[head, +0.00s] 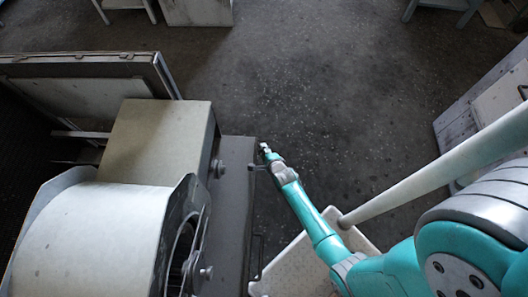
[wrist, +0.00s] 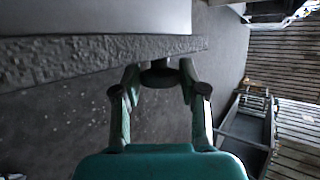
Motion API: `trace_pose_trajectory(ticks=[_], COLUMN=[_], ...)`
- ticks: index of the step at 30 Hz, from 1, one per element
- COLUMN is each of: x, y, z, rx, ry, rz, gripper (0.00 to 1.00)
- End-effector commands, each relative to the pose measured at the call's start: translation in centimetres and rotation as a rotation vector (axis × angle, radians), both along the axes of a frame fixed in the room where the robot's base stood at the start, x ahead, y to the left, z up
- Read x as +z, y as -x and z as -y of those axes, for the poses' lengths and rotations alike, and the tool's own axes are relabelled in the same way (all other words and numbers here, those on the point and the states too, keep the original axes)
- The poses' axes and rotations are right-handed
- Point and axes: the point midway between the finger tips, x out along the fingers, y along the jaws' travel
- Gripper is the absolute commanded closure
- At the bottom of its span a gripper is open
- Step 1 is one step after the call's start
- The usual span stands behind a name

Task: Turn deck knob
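A dark round knob (wrist: 160,76) shows in the wrist view, at the edge of a rough grey deck (wrist: 70,62). My gripper (wrist: 160,82) is open, with one finger on each side of the knob. I cannot tell whether the fingers touch it. In the head view my gripper (head: 264,150) is at the right edge of the grey deck (head: 236,200), beside the blower housing (head: 85,240). The knob between the fingers is too small to make out there.
A pale box (head: 155,145) stands on the deck behind the housing, with a grey knob (head: 218,168) on its side. A white tray-like surface (head: 300,265) lies under my arm. A pale cabinet (head: 490,105) stands at the right.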

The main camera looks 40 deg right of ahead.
Motion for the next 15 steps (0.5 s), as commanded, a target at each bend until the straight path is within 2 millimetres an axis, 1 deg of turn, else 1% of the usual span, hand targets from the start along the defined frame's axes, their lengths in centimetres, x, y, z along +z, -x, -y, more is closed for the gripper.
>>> trace_pose_trajectory(ticks=[1,3,11,15], x=[-0.08,-0.06,-0.03,0.19], y=[0.03,0.02,0.01,0.41], z=[0.03,0.03,0.02,-0.1], rx=[0.0,0.0,-0.001,0.0], ry=[0.0,0.0,0.0,0.0], rz=[-0.002,-0.002,-0.001,-0.002], gripper=[0.48,0.33,0.33,0.33])
